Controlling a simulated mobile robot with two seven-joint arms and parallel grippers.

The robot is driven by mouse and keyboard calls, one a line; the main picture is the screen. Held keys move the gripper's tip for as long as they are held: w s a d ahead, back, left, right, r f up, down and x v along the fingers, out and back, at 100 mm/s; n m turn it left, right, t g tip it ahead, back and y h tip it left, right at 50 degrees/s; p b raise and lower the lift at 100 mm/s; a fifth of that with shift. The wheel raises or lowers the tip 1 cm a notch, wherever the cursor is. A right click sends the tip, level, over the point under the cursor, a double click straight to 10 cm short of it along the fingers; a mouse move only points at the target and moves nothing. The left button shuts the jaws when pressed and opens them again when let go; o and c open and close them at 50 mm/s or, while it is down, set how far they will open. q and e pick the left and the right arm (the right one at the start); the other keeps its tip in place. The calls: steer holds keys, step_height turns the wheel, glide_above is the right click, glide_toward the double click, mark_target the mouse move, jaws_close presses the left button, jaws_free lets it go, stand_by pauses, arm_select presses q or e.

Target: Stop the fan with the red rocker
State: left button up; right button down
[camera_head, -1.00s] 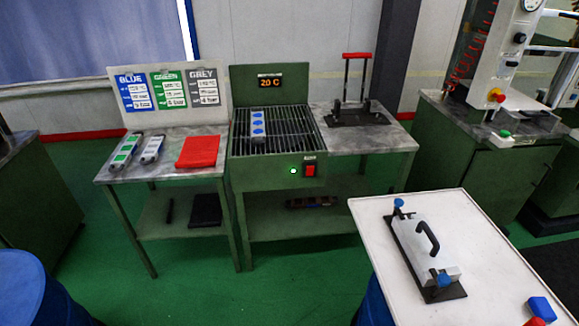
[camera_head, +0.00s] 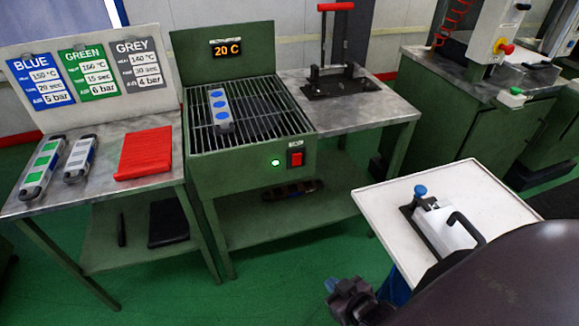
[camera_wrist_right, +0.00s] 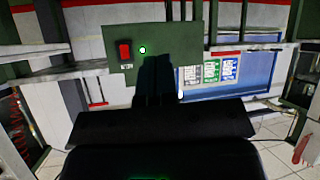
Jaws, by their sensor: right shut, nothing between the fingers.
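The red rocker (camera_head: 296,159) sits on the front panel of the green cooling unit (camera_head: 240,172), beside a lit green lamp (camera_head: 275,162). A display (camera_head: 226,47) above the grille reads 20 C. A mould with blue patches (camera_head: 220,110) lies on the grille. My right gripper (camera_head: 345,290) is low in the head view, in front of and below the panel, apart from the rocker. In the right wrist view the shut, empty fingers (camera_wrist_right: 157,75) point toward the panel, and the rocker (camera_wrist_right: 125,50) shows upside down to their left. My left gripper is out of view.
A white-topped table (camera_head: 390,210) with a handled fixture stands at the right, partly hidden by my arm. A red-handled press (camera_head: 335,50) stands on the right bench. Green floor lies in front.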

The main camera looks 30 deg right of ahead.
arm_select(q)
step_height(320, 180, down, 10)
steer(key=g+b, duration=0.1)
steer(key=b, duration=0.8)
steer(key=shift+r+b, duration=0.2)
steer(key=shift+b, duration=0.15)
arm_select(e)
steer(key=w+d+n+t+h, duration=0.2)
steer(key=w+d+n, duration=0.4)
steer(key=w, duration=0.7)
steer(key=w+d+n+t+h, duration=0.2)
steer(key=w+d+n+t, duration=0.3)
steer(key=w, duration=0.8)
steer(key=d+n, duration=0.2)
steer(key=n, duration=0.1)
steer(key=shift+w+f+t, duration=0.25)
steer(key=shift+f+t, duration=0.05)
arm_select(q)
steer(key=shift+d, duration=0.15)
arm_select(e)
steer(key=b, duration=0.2)
glide_toward(297, 158)
steer(key=x, duration=0.7)
steer(key=shift+a, duration=0.1)
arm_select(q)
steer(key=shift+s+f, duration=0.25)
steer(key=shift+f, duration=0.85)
arm_select(e)
steer(key=shift+w+r, duration=0.1)
steer(key=shift+w, duration=0.15)
